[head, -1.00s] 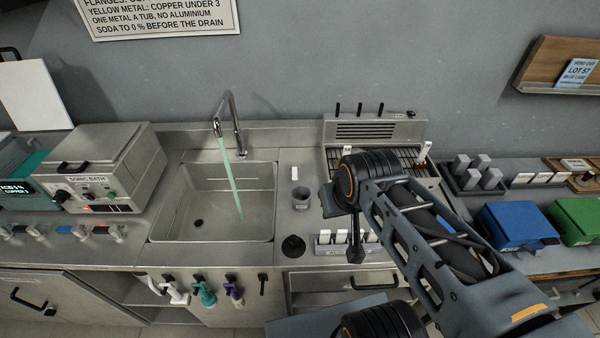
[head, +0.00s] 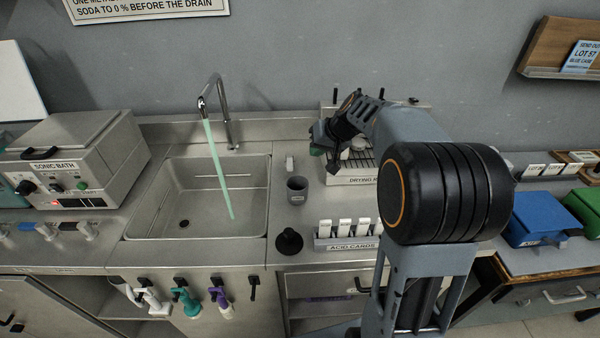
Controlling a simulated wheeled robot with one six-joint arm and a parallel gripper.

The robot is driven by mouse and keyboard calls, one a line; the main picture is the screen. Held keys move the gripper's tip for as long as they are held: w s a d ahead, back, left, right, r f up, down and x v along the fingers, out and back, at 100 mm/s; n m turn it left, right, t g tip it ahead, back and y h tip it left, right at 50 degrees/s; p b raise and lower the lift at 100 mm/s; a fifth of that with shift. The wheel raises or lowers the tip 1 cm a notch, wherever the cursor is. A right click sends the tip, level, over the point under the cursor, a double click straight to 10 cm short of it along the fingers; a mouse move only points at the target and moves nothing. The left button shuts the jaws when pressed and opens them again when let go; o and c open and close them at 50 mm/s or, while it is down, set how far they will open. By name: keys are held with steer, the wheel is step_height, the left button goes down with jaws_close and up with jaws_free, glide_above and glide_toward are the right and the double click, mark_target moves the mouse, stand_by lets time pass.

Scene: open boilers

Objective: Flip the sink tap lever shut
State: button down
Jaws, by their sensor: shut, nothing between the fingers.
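The curved metal tap (head: 228,115) stands at the back of the steel sink (head: 165,236). A pale green stream (head: 217,170) runs from its spout into the basin. A small white upright piece (head: 290,164) stands on the counter right of the sink, behind a grey cup; it looks like the tap lever, but it is too small to be sure. My gripper (head: 317,143) is shut and empty, above the counter by the left end of the drying rack, up and to the right of the white piece and apart from it in the picture. Its fingertips are small and partly dark.
The grey cup (head: 297,189) and a black round-based object (head: 289,241) stand right of the sink. The acid cards holder (head: 347,243) is near the front edge. The drying rack (head: 350,180) is partly hidden by my arm. The sonic bath (head: 75,160) stands left of the sink.

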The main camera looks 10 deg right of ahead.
mark_target(290, 163)
steer(key=shift+w+d+f, duration=0.35)
steer(key=shift+w+f, duration=0.15)
steer(key=shift+w, duration=0.2)
steer(key=shift+p+x, duration=0.35)
steer(key=shift+x, duration=4.7)
